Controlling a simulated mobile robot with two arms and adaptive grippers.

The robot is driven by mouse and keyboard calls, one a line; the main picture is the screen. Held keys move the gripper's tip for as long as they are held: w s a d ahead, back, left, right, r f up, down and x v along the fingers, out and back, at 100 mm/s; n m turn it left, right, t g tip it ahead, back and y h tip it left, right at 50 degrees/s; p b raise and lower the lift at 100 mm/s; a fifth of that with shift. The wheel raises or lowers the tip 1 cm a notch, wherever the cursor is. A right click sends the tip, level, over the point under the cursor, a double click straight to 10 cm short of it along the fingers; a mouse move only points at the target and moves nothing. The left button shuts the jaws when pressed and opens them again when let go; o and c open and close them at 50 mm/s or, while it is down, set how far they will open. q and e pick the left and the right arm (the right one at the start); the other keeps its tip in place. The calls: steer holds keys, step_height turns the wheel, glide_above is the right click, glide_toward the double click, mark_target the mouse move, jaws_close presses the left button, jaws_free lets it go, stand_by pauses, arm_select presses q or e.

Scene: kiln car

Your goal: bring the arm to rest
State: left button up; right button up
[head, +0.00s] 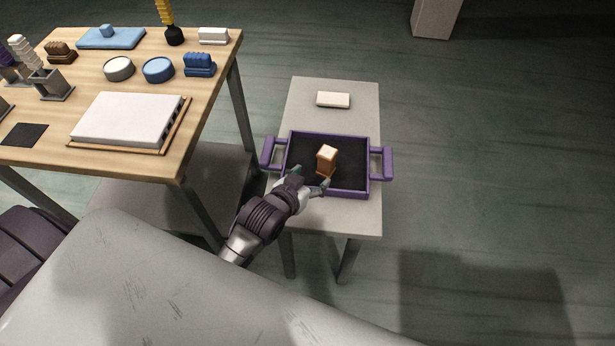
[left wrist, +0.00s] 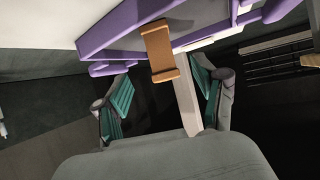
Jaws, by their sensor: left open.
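My left gripper (head: 308,187) is open at the front part of a purple tray (head: 328,134) with a dark inside and a handle at each end. A small orange-brown block (head: 326,161) stands upright in the tray, just beyond the fingertips. In the left wrist view the two teal-padded fingers (left wrist: 160,100) are spread wide. The block (left wrist: 160,52) shows ahead of them against the purple tray wall (left wrist: 130,40), and nothing is held between them. My right gripper is not in view.
The tray stands on a narrow grey table (head: 305,100), with a pale block (head: 333,100) behind it. A wooden table (head: 215,95) at left holds a white slab (head: 128,116), two round dishes, brushes and other items.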

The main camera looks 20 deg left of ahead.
arm_select(q)
steer(key=shift+s+a+r, duration=0.1)
steer(key=shift+s+r, duration=0.25)
steer(key=shift+s, duration=0.25)
steer(key=s+a+g+y, duration=0.1)
steer(key=s+a+g, duration=0.2)
steer(key=s+g, duration=1.25)
steer(key=s+f+t+p, duration=0.1)
steer(key=s+f+t, duration=0.2)
steer(key=f, duration=0.9)
steer(key=s+f+t+p, duration=0.2)
steer(key=s+f+t, duration=0.15)
steer(key=f, duration=0.75)
steer(key=s+a+f+m+g+p, duration=0.1)
steer(key=s+a+f+g, duration=0.1)
steer(key=s+f, duration=1.2)
steer(key=s, duration=0.3)
steer(key=shift+a+f+p, duration=0.2)
steer(key=shift+f+p, duration=0.1)
steer(key=shift+f, duration=0.1)
